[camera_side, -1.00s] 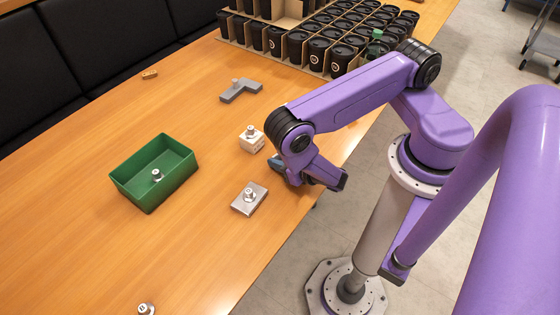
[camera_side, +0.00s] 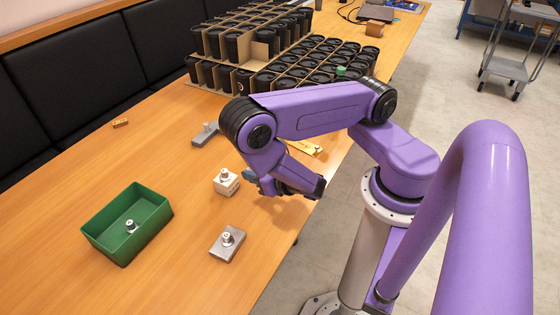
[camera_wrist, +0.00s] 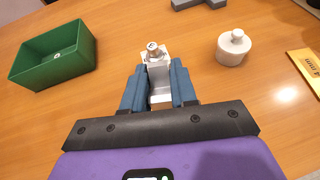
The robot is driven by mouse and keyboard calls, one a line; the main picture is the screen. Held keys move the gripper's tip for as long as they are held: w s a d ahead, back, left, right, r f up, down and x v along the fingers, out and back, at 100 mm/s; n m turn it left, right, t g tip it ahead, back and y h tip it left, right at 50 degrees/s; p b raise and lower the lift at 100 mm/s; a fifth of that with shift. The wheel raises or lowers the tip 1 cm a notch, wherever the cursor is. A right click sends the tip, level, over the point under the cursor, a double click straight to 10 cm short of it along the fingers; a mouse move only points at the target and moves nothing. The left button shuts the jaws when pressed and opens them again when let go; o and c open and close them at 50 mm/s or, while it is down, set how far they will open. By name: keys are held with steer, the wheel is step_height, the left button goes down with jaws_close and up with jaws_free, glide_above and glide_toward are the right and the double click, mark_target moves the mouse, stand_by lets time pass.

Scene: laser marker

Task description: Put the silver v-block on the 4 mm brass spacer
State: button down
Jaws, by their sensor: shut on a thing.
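My gripper (camera_side: 262,184) has blue fingers and is shut on the silver v-block (camera_wrist: 160,88), which shows as a pale silver block between the fingers in the wrist view. The brass spacer (camera_wrist: 308,66) is a flat yellow plate with dark markings at the right edge of the wrist view. In the side view the brass spacer (camera_side: 305,147) lies behind my arm, partly hidden, clear of my gripper.
A white block with a knob (camera_side: 226,185) stands just left of my gripper. A silver block with a knob (camera_side: 225,248) lies nearer. A green bin (camera_side: 100,240) stands left. A grey angled piece (camera_side: 203,138) lies behind. A white knobbed cylinder (camera_wrist: 231,50) stands between gripper and spacer.

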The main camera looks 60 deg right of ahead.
steer(key=s+d+r+m+g+h, duration=0.2)
steer(key=d+m+g+h, duration=0.4)
steer(key=d, duration=0.3)
steer(key=s+d+r+m+g+h, duration=0.1)
steer(key=s+d+m+g+h, duration=0.3)
steer(key=d+m, duration=0.5)
steer(key=s+d+m+g, duration=0.4)
steer(key=s+m+g, duration=0.1)
steer(key=g, duration=0.3)
glide_above(305, 146)
steer(key=shift+g, duration=0.4)
steer(key=f, duration=0.8)
steer(key=shift+s+a+f, duration=0.15)
steer(key=shift+s+f, duration=0.1)
steer(key=shift+f, duration=0.1)
steer(key=shift+w+d+f, duration=0.2)
steer(key=shift+f, duration=0.15)
steer(key=shift+w+f, duration=0.1)
steer(key=shift+f, duration=1.5)
steer(key=shift+f, duration=0.15)
